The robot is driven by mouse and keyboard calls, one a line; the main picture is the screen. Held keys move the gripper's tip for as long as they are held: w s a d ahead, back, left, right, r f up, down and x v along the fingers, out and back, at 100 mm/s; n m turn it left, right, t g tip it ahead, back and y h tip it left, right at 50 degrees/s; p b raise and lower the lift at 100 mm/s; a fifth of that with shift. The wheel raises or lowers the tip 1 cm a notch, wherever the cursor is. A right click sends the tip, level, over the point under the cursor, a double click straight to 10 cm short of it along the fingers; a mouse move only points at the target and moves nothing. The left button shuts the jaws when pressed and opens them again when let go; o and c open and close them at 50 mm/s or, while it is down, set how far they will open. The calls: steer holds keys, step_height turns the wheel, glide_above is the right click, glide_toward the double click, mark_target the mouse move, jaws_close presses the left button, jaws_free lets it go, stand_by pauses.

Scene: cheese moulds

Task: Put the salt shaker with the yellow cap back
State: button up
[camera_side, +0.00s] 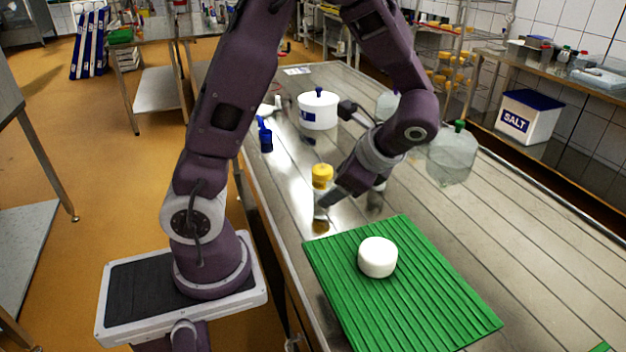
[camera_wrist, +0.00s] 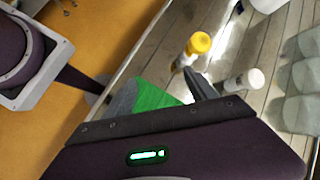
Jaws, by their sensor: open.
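The salt shaker with the yellow cap (camera_side: 322,178) stands upright on the steel table, just behind the green mat. In the wrist view the shaker (camera_wrist: 197,46) shows past the tip of one finger, with its clear lower part visible. My gripper (camera_side: 338,197) is low over the table, close to the right of the shaker in the side view. It is open and I see nothing held in it. In the wrist view my gripper (camera_wrist: 163,92) has its fingers apart, with the shaker outside them. I cannot tell whether a finger touches it.
A green ribbed mat (camera_side: 440,315) carries a white cheese (camera_side: 377,257). A second, white shaker (camera_wrist: 243,80) stands near the fingers. A white pot (camera_side: 318,112), a blue item (camera_side: 265,138) and clear jugs (camera_side: 452,158) stand farther back. A SALT bin (camera_side: 527,118) is at the right.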

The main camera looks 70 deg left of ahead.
steer(key=s+d+r+n+t+h, duration=0.7)
steer(key=s+d+r+n, duration=0.1)
steer(key=s+d+r, duration=0.3)
steer(key=shift+d+r+n+t, duration=0.25)
steer(key=shift+d+n+t, duration=0.15)
steer(key=shift+d, duration=0.05)
steer(key=shift+w, duration=0.1)
